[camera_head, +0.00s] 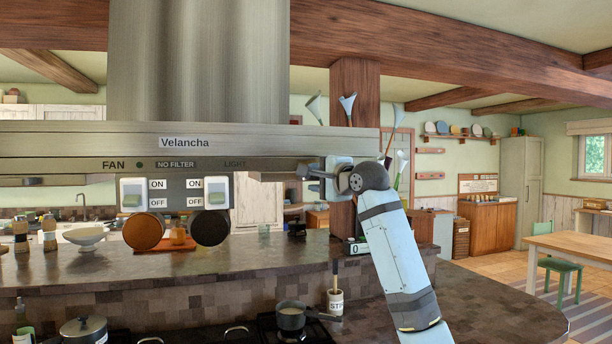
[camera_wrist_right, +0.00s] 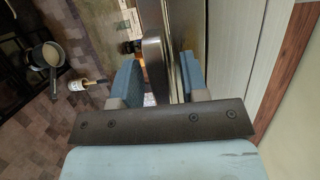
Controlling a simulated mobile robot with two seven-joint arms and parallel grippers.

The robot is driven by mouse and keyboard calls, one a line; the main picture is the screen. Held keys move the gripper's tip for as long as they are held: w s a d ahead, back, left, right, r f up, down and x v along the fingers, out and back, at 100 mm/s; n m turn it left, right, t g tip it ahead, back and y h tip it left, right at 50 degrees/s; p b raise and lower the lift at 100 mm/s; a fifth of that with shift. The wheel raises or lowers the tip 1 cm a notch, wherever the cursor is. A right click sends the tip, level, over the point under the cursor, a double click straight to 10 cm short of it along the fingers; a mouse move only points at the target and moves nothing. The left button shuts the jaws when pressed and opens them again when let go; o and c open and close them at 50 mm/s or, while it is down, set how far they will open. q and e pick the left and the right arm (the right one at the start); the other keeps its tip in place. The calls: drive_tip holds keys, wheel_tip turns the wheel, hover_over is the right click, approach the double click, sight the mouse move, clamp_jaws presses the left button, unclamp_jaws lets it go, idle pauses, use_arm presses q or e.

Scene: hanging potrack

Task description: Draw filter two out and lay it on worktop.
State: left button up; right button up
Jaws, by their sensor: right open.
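The steel range hood (camera_head: 60,143) hangs above the counters; its panel reads "NO FILTER". My right gripper (camera_head: 308,173) is at the hood's right end, just below its lower edge. In the wrist view my right gripper (camera_wrist_right: 158,78) is open, with a dark grey handle-like bar (camera_wrist_right: 154,62) between its fingers. I cannot tell whether the fingers touch the bar, or which filter it belongs to. Filter two cannot be made out clearly in the head view; the hood's underside is mostly hidden. The dark stone worktop (camera_head: 470,305) lies below. My left gripper is out of view.
Two ON/OFF switches (camera_head: 133,196) (camera_head: 216,191) hang under the hood front. A saucepan (camera_head: 291,316) sits on the hob, with a labelled utensil pot (camera_head: 335,301) beside it. A wooden post (camera_head: 355,95) stands behind my right arm. The worktop's right part is clear.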

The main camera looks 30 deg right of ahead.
clamp_jaws()
drive_tip(key=shift+s+a, duration=0.15)
drive_tip(key=shift+s, duration=0.6)
drive_tip(key=s+a, duration=0.2)
drive_tip(key=s, duration=0.8)
drive_tip(key=s+a+p, duration=0.1)
drive_tip(key=s+a, duration=0.1)
drive_tip(key=s, duration=0.8)
drive_tip(key=shift+a, duration=0.4)
idle(2.1)
idle(0.6)
